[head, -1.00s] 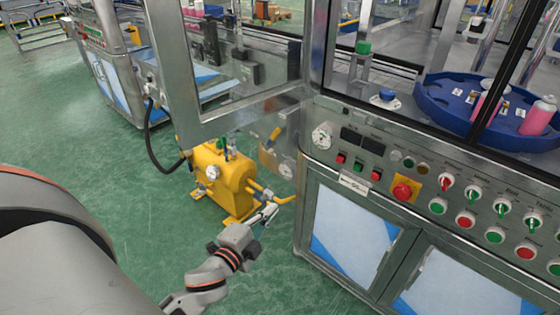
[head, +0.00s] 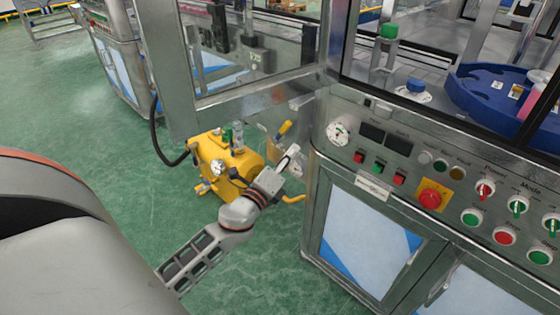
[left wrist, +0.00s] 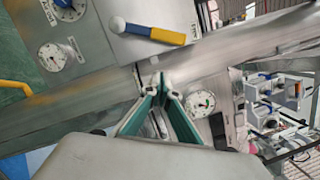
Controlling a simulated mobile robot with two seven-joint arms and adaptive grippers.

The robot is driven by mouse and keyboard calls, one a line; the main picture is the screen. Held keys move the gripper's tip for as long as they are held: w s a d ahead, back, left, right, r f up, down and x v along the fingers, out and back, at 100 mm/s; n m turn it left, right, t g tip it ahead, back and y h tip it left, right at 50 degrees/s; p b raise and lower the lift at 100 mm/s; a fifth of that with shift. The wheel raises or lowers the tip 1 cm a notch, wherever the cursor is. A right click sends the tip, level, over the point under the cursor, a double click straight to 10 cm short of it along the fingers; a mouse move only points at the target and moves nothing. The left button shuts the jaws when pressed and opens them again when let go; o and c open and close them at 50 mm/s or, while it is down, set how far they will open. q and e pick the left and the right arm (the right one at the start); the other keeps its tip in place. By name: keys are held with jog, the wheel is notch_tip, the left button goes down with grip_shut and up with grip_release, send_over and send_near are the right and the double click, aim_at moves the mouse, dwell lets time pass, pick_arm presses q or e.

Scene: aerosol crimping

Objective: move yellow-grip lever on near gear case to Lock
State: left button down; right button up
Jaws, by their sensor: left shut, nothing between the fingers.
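The yellow-grip lever (head: 285,127) sticks up at a slant from a grey case beside the machine's corner post. In the left wrist view the lever (left wrist: 168,36) lies across the grey case (left wrist: 190,15), with a blue part and a rounded pale end at its left. My left gripper (head: 291,154) is shut and empty, just below the lever in the head view and apart from it. In the left wrist view its fingertips (left wrist: 161,80) meet below the lever, in front of a metal post. Any Lock marking is too small to read. My right gripper is not in view.
A yellow pump-like machine (head: 225,165) stands on the green floor left of my gripper. The control panel (head: 400,150) with buttons and a gauge (head: 338,132) is close on the right. A glass-door frame (head: 262,100) stands behind.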

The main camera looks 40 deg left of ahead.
aim_at(284, 131)
pick_arm(q)
jog(key=a, duration=0.1)
jog(key=w+a+r, duration=0.1)
jog(key=a+r+p, duration=0.1)
jog(key=shift+w+a, duration=0.2)
jog(key=shift+a, duration=0.1)
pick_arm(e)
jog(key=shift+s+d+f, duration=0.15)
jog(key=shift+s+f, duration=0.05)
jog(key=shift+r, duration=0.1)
